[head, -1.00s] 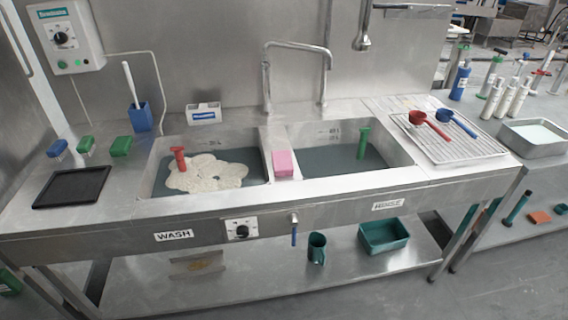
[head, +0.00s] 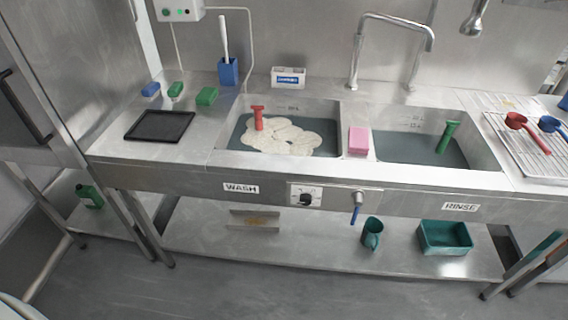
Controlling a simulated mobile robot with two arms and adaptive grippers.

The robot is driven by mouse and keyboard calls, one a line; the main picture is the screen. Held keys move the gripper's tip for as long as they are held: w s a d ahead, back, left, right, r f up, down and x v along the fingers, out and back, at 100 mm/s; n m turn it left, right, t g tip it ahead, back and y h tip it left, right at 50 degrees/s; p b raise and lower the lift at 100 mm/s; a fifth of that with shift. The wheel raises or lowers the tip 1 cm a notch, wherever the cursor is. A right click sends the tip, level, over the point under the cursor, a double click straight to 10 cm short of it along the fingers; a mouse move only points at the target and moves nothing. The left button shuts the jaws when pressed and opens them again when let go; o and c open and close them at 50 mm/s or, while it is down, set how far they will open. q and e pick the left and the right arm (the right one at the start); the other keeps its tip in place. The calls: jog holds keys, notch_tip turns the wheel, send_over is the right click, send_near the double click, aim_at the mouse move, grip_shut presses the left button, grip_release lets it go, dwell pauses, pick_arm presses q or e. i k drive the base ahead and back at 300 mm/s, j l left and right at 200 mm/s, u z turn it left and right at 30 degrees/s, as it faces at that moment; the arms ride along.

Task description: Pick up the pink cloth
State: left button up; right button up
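The pink cloth (head: 358,141) is a small folded block. It lies on the steel divider between the wash basin (head: 222,151) and the rinse basin (head: 492,160). Nothing covers it. Neither of my grippers shows in the head view.
A red-handled tool (head: 258,119) stands in the foamy wash basin, and a green-handled one (head: 447,137) in the rinse basin. A black tray (head: 160,126) lies at left, a rack (head: 508,150) with red scoop (head: 526,130) at right. A valve lever (head: 355,214) hangs at the front. The foreground floor is clear.

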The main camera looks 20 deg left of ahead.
aim_at(357, 137)
jog(key=i+l, duration=0.3)
jog(key=l, duration=0.15)
jog(key=i+l, duration=0.35)
jog(key=l+z, duration=0.05)
jog(key=l, duration=0.05)
